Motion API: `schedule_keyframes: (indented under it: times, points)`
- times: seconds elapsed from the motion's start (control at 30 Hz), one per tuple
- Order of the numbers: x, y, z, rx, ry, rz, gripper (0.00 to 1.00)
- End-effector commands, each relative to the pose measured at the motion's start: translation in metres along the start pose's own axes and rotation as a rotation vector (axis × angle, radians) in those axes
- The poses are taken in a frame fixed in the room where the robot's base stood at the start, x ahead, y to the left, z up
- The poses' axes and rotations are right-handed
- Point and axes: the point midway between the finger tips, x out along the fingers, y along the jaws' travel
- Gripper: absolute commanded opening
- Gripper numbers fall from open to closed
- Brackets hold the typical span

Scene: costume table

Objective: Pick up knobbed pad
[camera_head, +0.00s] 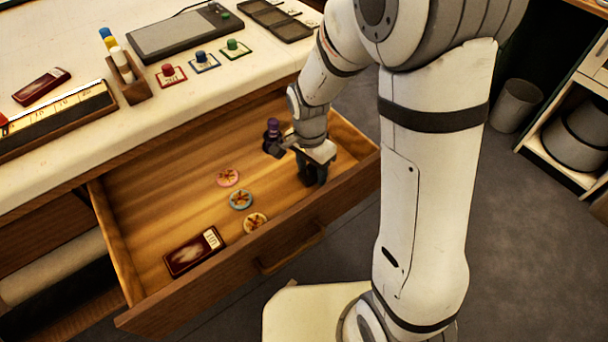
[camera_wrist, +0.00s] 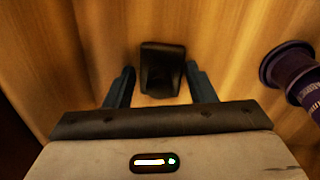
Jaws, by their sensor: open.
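My gripper (camera_head: 311,170) is low in the right part of the open drawer, and its fingers point down. In the wrist view its two fingers (camera_wrist: 160,86) are apart. A small dark block (camera_wrist: 162,70) lies on the drawer floor between and slightly beyond the fingertips; no contact is visible. I cannot tell whether this block has a knob. A purple knobbed piece (camera_wrist: 292,72) stands to the right of the fingers, partly cut off; in the head view it shows left of the gripper (camera_head: 272,128). My wrist hides part of this area.
The drawer (camera_head: 150,215) also holds several round tokens (camera_head: 241,199) and a dark red box (camera_head: 194,252). Its walls stand close to my gripper. On the tabletop are red (camera_head: 170,75), blue (camera_head: 204,62) and green (camera_head: 234,48) knobbed pieces. The drawer's left floor is mostly clear.

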Motion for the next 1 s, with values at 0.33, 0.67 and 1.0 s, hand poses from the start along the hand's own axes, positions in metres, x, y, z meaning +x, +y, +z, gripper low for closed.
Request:
schedule_keyframes:
  times: [0.33, 0.67, 1.0]
  points:
    - [0.0, 0.0, 0.0, -0.001, 0.0, 0.0, 0.37]
    - [-0.001, -0.001, 0.001, -0.002, 0.0, 0.0, 0.22]
    - [-0.04, 0.001, 0.001, -0.002, 0.002, -0.004, 0.22]
